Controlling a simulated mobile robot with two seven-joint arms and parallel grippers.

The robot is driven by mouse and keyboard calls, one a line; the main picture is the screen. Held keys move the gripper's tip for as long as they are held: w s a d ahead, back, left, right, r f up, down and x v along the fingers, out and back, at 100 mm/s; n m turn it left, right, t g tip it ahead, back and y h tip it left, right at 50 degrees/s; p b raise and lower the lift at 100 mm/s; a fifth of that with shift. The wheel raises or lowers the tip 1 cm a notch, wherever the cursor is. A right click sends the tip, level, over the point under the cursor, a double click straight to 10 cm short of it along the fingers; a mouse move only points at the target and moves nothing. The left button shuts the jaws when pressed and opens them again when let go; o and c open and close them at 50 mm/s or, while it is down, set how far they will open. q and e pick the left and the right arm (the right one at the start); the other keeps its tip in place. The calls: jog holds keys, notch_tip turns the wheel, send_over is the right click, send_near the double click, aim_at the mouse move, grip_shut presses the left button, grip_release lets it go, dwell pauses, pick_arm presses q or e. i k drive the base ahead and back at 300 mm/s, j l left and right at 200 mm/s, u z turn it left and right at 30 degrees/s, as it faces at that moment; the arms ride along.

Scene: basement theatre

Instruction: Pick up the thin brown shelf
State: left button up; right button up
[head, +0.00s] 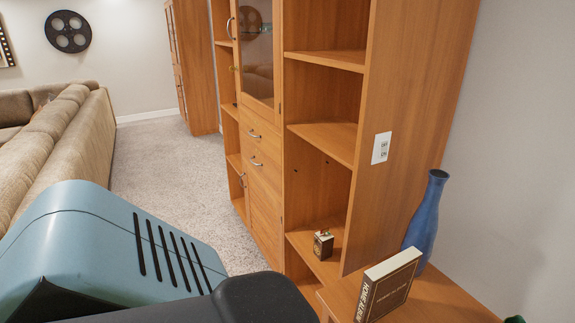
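An orange-brown wooden cabinet (262,180) stands in the middle of the head view. Its open right-hand section holds thin brown boards: an upper shelf (328,58), a middle shelf (328,138) and a lower shelf (308,256). I cannot tell which of these is the thin brown shelf of the task. The middle board is bare on its visible top. Neither of my grippers shows in the head view.
A beige sofa (57,137) is at left. Open carpet (150,165) lies between sofa and cabinet. Another wooden cabinet (196,65) stands farther back.

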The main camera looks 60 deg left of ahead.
aim_at(336, 137)
jog(key=u, duration=1.5)
jog(key=i+j+z, duration=0.1)
jog(key=z, duration=0.4)
jog(key=j+z, duration=0.25)
jog(key=z, duration=0.2)
jog(key=j+z, duration=0.45)
jog(key=j, duration=1.45)
jog(key=k+z, duration=0.05)
